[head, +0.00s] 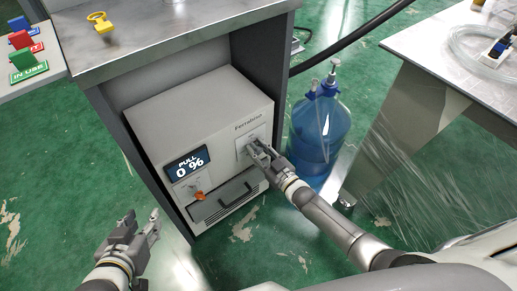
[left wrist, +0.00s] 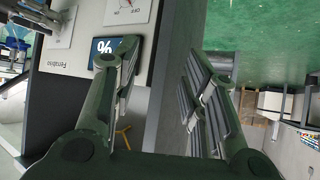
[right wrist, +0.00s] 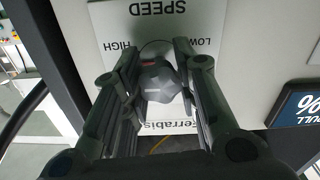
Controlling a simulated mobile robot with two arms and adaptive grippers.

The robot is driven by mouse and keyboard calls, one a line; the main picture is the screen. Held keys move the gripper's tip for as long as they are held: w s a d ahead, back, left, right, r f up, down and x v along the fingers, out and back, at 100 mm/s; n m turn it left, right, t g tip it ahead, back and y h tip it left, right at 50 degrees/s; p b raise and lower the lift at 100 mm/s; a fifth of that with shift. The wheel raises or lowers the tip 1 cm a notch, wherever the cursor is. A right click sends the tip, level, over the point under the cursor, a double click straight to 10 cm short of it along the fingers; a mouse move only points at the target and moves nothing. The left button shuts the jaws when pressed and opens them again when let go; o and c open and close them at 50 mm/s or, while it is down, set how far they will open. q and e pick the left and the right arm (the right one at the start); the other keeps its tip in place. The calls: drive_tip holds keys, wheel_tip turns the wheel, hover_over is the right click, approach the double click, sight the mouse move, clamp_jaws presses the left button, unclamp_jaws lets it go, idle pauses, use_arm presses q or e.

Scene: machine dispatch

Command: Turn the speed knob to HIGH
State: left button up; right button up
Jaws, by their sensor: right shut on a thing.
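The speed knob (right wrist: 160,80) is a dark grey knob with a small red mark, on a white plate (right wrist: 112,18) lettered SPEED, LOW and HIGH. The plate appears upside down in the right wrist view, with HIGH at left and LOW at right. My right gripper (right wrist: 158,88) has its fingers on both sides of the knob and is shut on it. The red mark faces the lettered side; its exact setting is hard to tell. My left gripper (head: 141,226) is open and empty, low in front of the machine.
An orange-red knob (head: 198,195) and a drawer handle (head: 222,203) are below. A blue water bottle (head: 320,135) stands right of the bench.

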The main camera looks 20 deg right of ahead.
drive_tip(key=m, duration=0.2)
drive_tip(key=shift+d+m, duration=0.1)
drive_tip(key=shift+m, duration=0.3)
use_arm(q)
drive_tip(key=shift+s+a+f+g, duration=0.25)
drive_tip(key=shift+s+f+g, duration=0.15)
drive_tip(key=shift+s+f, duration=0.15)
use_arm(e)
drive_tip(key=shift+f+m, duration=0.1)
drive_tip(key=shift+m, duration=1.4)
drive_tip(key=o, duration=1.1)
drive_tip(key=shift+c, duration=0.2)
use_arm(q)
drive_tip(key=shift+d, duration=0.1)
use_arm(e)
drive_tip(key=v, duration=1.2)
